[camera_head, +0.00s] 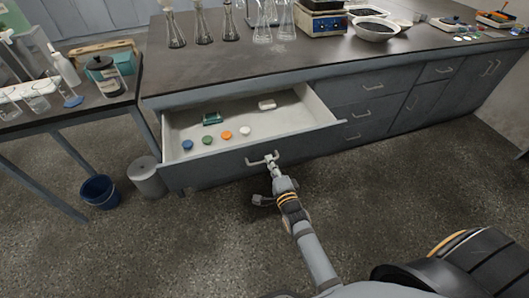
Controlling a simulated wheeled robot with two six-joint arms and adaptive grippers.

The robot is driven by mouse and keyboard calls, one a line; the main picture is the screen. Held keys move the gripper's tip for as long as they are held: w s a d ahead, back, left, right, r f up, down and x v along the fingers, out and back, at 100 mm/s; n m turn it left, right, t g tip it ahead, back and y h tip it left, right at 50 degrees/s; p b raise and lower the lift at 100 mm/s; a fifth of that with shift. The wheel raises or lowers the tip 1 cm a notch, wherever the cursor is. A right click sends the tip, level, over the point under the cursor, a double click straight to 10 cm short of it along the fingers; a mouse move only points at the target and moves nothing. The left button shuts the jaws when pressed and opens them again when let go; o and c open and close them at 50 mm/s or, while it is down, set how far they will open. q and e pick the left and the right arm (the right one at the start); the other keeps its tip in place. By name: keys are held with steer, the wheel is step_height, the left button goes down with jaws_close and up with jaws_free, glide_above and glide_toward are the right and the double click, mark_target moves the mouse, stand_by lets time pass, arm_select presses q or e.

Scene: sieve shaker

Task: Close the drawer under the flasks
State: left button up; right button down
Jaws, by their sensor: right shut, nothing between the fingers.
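The drawer (215,165) under the flasks is pulled out from the dark bench. Its pale inside shows several coloured caps, a small green item (212,118) and a white item (267,104). The drawer handle (262,159) is on its dark front. My right gripper (272,168) is shut and empty, right at the handle and in front of the drawer front. I cannot tell whether it touches the handle. The flasks (203,28) stand on the bench top above the drawer. My left gripper is not in view.
A blue bucket (99,191) and a grey bin (147,178) stand on the floor left of the drawer. A side table (60,115) with bottles is at the left. Closed drawers (365,87) are to the right. The floor in front is clear.

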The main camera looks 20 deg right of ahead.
mark_target(262, 144)
steer(key=w+b, duration=0.1)
steer(key=w, duration=0.3)
steer(key=shift+w+f, duration=0.15)
steer(key=shift+w, duration=0.25)
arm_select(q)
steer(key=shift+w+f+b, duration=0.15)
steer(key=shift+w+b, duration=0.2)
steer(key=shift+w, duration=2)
arm_select(e)
steer(key=shift+w, duration=0.7)
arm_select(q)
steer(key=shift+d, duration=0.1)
